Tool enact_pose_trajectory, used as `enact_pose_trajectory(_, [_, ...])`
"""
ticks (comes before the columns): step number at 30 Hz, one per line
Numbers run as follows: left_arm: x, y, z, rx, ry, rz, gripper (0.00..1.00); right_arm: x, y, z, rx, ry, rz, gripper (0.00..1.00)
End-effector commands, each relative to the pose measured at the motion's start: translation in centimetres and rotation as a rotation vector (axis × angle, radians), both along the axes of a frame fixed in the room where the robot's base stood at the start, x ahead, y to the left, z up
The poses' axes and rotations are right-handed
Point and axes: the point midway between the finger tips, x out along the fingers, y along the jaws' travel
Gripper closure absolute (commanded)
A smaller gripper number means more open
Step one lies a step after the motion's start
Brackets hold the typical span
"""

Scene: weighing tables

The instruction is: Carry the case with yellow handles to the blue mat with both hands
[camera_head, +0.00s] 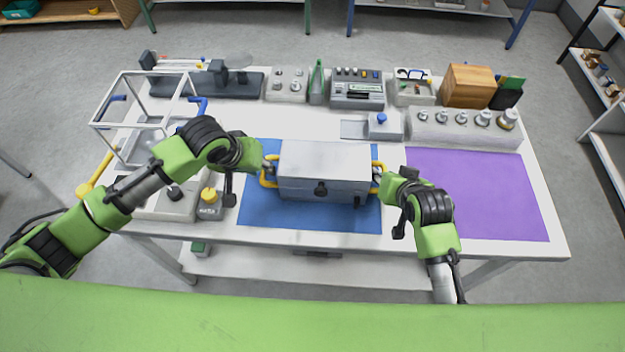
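The grey case (324,165) has a yellow handle at each end and a dark latch on its front. It is upright over the blue mat (300,218); I cannot tell whether it rests on the mat or hangs slightly above it. My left gripper (268,168) is at the left yellow handle (267,181) and looks shut on it. My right gripper (379,174) is at the right yellow handle (378,165) and looks shut on it, with its fingertips partly hidden.
A purple mat (478,195) lies bare at the right. Behind the case stand a small scale with a blue knob (382,119), a block of weights (462,126), a control box (357,95) and a wooden block (467,86). A white frame (128,101) stands at the left.

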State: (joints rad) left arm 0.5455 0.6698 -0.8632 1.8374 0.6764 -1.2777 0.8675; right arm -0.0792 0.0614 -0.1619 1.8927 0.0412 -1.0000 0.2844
Motion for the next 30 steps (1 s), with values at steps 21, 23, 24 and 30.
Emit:
enact_pose_trajectory(21, [-3.6, 1.8, 8.5, 0.000, 0.000, 0.001, 0.74, -0.8, -0.1, 0.8, 0.001, -0.001, 0.000, 0.73])
enact_pose_trajectory(23, [-3.6, 1.8, 8.5, 0.000, 0.000, 0.001, 0.74, -1.5, -0.2, 1.4, 0.001, -0.001, 0.000, 0.73])
enact_pose_trajectory(24, [-3.6, 1.8, 8.5, 0.000, 0.000, 0.001, 0.74, -2.0, -0.3, 1.9, 0.001, -0.002, 0.000, 0.73])
enact_pose_trajectory(30, [-3.6, 1.8, 8.5, 0.000, 0.000, 0.000, 0.74, -4.9, -0.8, 4.8, 0.001, -0.001, 0.000, 0.73])
